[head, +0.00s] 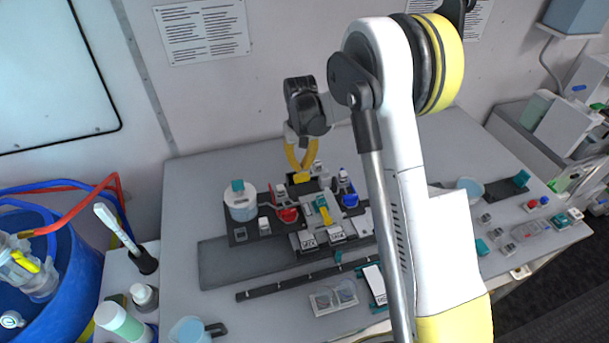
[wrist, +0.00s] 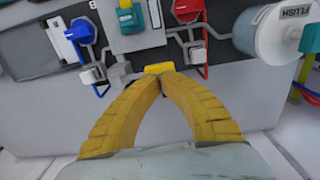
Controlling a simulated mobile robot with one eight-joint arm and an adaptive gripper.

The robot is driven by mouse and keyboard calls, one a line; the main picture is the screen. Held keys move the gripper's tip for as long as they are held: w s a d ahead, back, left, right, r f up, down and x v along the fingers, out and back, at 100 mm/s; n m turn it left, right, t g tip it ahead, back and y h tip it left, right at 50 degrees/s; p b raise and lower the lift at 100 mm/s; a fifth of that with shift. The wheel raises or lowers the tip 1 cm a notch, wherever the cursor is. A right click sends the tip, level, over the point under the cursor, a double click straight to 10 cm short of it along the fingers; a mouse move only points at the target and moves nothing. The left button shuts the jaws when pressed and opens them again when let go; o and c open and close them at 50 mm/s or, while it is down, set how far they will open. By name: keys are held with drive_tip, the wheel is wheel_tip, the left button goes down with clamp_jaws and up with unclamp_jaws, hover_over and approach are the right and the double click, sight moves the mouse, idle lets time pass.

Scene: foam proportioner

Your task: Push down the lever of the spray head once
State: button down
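My gripper (head: 300,168) is over the back edge of the proportioner panel (head: 240,238), with its yellow fingers curving together. In the wrist view, the fingertips (wrist: 165,75) meet with no clear gap.
A blue drum (head: 70,290) with hoses stands at left. Small parts fill the table's right; its back left is clear.

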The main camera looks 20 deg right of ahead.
sight(301, 175)
drive_tip(key=shift+f, duration=0.15)
drive_tip(key=shift+f+b, duration=2.6)
drive_tip(key=shift+f, duration=0.15)
drive_tip(key=shift+r, duration=0.15)
drive_tip(key=shift+r+p, duration=1.9)
drive_tip(key=shift+r, duration=2)
drive_tip(key=shift+s, duration=0.1)
